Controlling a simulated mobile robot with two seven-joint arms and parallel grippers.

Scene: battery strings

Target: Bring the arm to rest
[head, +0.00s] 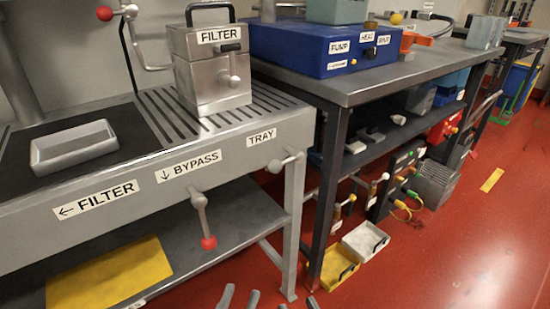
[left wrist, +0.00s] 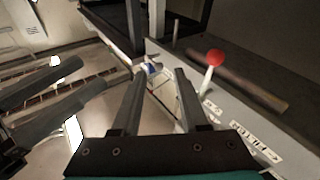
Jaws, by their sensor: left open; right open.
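My left gripper (head: 240,298) shows only as two dark fingertips at the bottom edge of the head view. They are apart with nothing between them. In the left wrist view its two fingers (left wrist: 160,76) are spread and empty. My right gripper (head: 298,304) is just to the right of it at the same edge, its fingertips also apart and empty. Both are over the red floor, in front of the benches and touching nothing that I can see. Most of both arms is out of the head view.
A grey bench (head: 225,140) with a metal filter box (head: 212,75), a tray (head: 75,147) and a red-knobbed lever (head: 201,215) stands at the left. A second bench (head: 350,90) carries a blue pump box (head: 318,48).

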